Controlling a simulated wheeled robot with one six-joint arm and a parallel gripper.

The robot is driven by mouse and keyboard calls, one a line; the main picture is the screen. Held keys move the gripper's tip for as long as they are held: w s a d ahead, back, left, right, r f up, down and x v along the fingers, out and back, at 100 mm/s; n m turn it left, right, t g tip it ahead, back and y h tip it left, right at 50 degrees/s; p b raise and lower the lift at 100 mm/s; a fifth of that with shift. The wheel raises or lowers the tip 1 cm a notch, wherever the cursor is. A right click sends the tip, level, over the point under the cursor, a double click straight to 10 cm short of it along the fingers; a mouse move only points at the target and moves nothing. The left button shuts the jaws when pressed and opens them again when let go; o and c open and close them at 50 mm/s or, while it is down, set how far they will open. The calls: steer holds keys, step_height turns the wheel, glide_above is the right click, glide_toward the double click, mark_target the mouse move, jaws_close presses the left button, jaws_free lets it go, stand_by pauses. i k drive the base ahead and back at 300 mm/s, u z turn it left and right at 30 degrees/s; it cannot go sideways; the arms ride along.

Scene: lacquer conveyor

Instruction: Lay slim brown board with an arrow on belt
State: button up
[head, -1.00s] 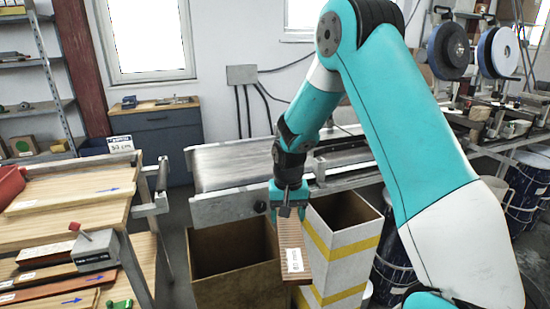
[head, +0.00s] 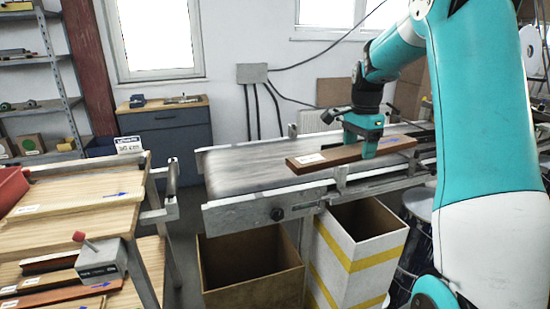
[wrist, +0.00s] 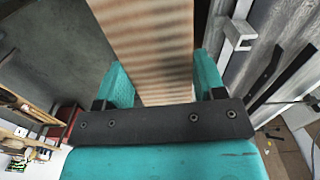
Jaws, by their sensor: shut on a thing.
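The slim brown board (head: 335,157) carries a white label near its left end and a small blue arrow toward its right end. My gripper (head: 368,146) is shut across it, right of its middle. The board lies roughly level, lengthwise over the grey conveyor belt (head: 240,172); I cannot tell whether it touches the belt or is just above. In the wrist view the board (wrist: 148,45) runs away between the two teal fingers of my gripper (wrist: 162,78). The part of the board under the gripper is hidden.
A brown open bin (head: 250,290) and a white bin with yellow stripes (head: 375,265) stand before the conveyor. The conveyor's metal side rail (head: 255,210) runs along its front. A wooden table (head: 75,220) with boards stands at left. The belt's left part is clear.

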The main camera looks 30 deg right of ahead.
mark_target(284, 163)
steer(key=i, duration=1.25)
